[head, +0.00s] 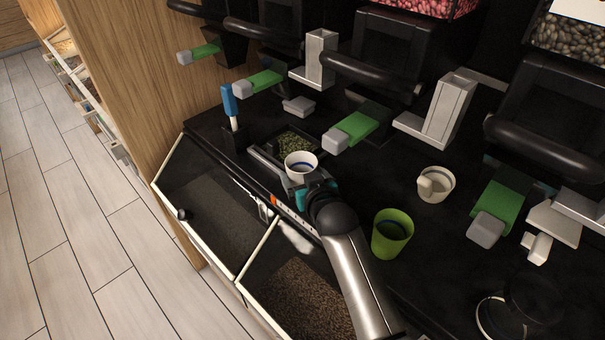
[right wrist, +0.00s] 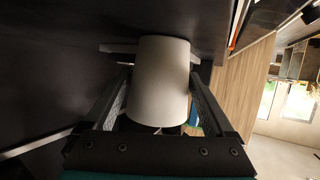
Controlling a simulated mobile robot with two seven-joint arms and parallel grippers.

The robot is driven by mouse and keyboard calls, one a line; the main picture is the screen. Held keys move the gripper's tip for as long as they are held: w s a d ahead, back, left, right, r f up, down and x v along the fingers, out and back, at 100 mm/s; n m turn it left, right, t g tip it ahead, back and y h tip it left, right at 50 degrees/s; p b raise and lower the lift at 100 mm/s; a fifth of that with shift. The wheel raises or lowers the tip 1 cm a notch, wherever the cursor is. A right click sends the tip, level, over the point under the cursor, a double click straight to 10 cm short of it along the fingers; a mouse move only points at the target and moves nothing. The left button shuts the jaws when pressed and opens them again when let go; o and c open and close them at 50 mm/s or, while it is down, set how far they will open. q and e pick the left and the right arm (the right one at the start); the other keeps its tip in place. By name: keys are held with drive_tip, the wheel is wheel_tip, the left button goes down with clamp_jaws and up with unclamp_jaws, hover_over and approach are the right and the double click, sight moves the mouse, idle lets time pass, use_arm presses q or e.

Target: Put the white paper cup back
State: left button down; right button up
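My left gripper is not in view.
A green cup (head: 391,234) stands right of my right arm, and a whitish cup (head: 436,185) farther right. A blue-handled tool (head: 229,103) stands at left. Dispensers with green levers (head: 357,130) line the back. Glass-lidded bins (head: 215,213) lie along the front.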

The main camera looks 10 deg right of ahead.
drive_tip(key=shift+o, duration=0.6)
drive_tip(key=shift+r, duration=0.25)
drive_tip(key=p+v, duration=0.3)
drive_tip(key=v, duration=0.7)
drive_tip(key=shift+s, duration=0.15)
drive_tip(key=shift+v, duration=0.85)
